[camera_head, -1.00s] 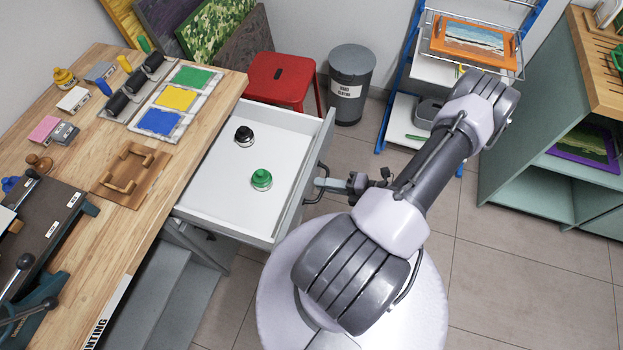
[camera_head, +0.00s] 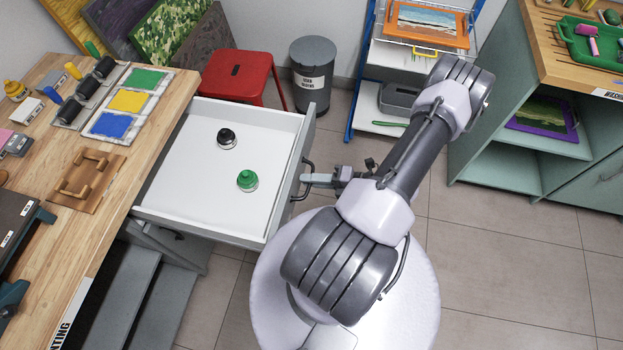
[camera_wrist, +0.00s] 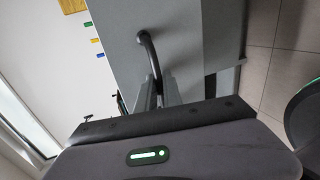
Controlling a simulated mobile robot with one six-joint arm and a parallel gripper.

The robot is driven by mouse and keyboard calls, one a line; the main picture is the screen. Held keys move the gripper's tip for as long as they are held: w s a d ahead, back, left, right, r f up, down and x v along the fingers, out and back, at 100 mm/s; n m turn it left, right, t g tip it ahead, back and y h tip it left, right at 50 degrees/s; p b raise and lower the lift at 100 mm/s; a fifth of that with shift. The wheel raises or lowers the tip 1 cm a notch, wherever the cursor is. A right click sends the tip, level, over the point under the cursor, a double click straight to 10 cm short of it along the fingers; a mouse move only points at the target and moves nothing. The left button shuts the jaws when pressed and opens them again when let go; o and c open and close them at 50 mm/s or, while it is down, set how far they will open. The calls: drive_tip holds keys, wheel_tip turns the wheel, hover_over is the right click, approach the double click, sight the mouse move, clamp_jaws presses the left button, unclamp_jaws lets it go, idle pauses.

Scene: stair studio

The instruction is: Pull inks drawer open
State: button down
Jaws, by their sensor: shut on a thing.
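The inks drawer (camera_head: 170,198) is pulled far out from under the wooden workbench, its white inside showing. A black ink bottle (camera_head: 227,138) and a green ink bottle (camera_head: 247,180) stand in it. The dark bow handle (camera_head: 305,180) is on the drawer's front. My gripper (camera_head: 308,179) is at the handle, its fingers shut on it. In the wrist view, the handle (camera_wrist: 150,55) runs down between the fingers of my gripper (camera_wrist: 159,88), against the grey drawer front (camera_wrist: 180,40). The part of the handle inside the grip is hidden.
The workbench (camera_head: 150,115) carries ink pads, rollers and a wooden block. A red stool (camera_head: 240,75) and a grey bin (camera_head: 311,75) stand behind the drawer. A blue rack and a green cabinet (camera_head: 505,150) are at the right. Tiled floor (camera_head: 490,260) is clear at lower right.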

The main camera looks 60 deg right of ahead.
drive_tip(key=c, duration=1.5)
unclamp_jaws()
drive_tip(key=p+v, duration=0.3)
drive_tip(key=v, duration=1.4)
drive_tip(key=shift+s, duration=0.2)
drive_tip(key=shift+w+d+r, duration=0.1)
drive_tip(key=shift+d+r, duration=0.05)
drive_tip(key=shift+d, duration=0.05)
